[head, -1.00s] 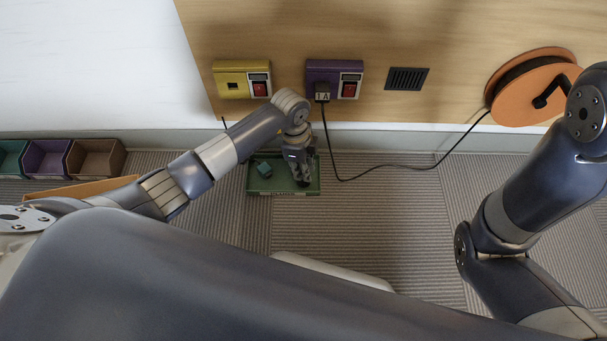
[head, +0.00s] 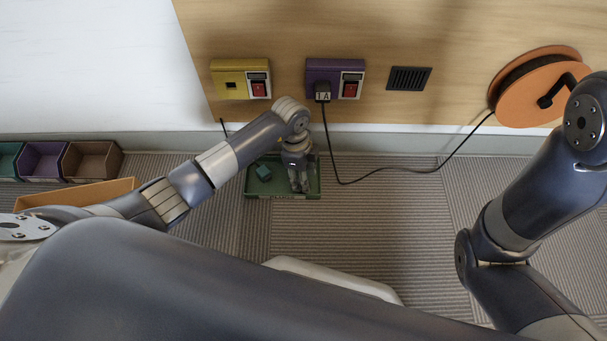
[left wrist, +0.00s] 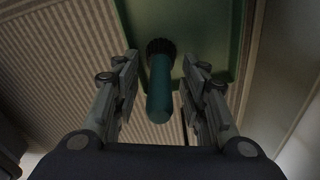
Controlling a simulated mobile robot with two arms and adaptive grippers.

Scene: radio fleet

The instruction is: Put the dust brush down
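The dust brush (left wrist: 160,85) shows in the left wrist view as a teal handle pointing toward the camera, with a dark round bristle end over the green tray. My left gripper (left wrist: 160,100) has its fingers apart on either side of the handle, with a visible gap on each side. In the head view, my left gripper (head: 300,188) is over the right part of the green tray (head: 255,194) on the floor; I cannot make out the brush there. My right gripper is out of view; only the right arm shows.
A small teal block (head: 263,172) lies in the tray's left part. A black cable (head: 350,182) runs from the purple socket box (head: 320,72) to the orange reel (head: 540,85). A yellow box (head: 232,75) and several open bins (head: 90,160) are on the left.

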